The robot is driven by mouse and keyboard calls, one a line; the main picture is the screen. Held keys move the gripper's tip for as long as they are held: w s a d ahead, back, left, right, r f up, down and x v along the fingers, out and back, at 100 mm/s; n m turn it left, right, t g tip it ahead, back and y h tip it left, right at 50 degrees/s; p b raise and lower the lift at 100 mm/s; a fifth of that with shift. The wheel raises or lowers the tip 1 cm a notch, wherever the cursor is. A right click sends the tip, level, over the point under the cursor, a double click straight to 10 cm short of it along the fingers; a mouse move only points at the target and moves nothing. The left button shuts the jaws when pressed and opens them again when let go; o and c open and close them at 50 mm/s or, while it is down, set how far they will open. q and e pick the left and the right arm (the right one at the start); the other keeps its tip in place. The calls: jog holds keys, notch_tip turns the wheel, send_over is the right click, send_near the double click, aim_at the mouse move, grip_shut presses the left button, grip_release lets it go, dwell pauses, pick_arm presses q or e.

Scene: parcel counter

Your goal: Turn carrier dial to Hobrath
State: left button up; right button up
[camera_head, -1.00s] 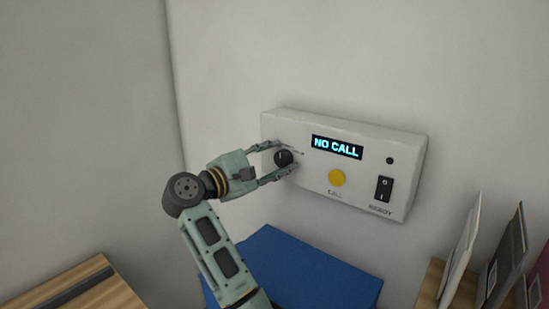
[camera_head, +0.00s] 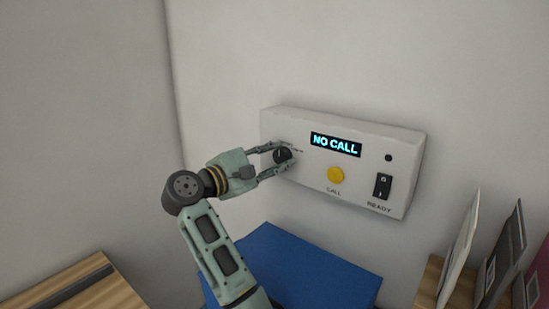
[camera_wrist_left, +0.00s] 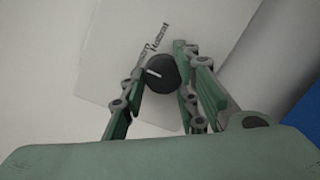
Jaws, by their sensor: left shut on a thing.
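The carrier dial (camera_head: 282,155) is a round black knob at the left end of a white wall box (camera_head: 300,178). My left gripper (camera_head: 280,157) is shut on the dial, one finger on each side. In the left wrist view the dial (camera_wrist_left: 162,73) shows a pale pointer line on its face, between the fingers of my left gripper (camera_wrist_left: 163,80). Dark lettering stands beside the dial there, partly hidden by a finger and too small to read surely. The box's display (camera_head: 335,145) reads NO CALL. My right gripper is not in view.
The box also carries a yellow CALL button (camera_head: 335,175), a black READY rocker switch (camera_head: 382,187) and a small dark round spot (camera_head: 388,158). A blue box (camera_head: 310,270) stands below. Upright flat items (camera_head: 500,260) stand at right, and a wooden surface (camera_head: 80,290) lies at left.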

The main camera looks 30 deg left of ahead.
pick_arm(q)
jog(key=shift+a+r+m, duration=0.1)
jog(key=shift+r+m, duration=0.3)
jog(key=shift+r, duration=0.05)
jog(key=m, duration=0.4)
jog(key=shift+r+g+p, duration=0.15)
jog(key=shift+g+p, duration=0.15)
jog(key=shift+p, duration=0.1)
jog(key=m, duration=0.3)
jog(key=m+y+p, duration=0.1)
jog(key=m, duration=0.1)
jog(key=shift+d, duration=0.35)
jog(key=shift+m, duration=0.6)
jog(key=o, duration=1)
jog(key=shift+d, duration=0.2)
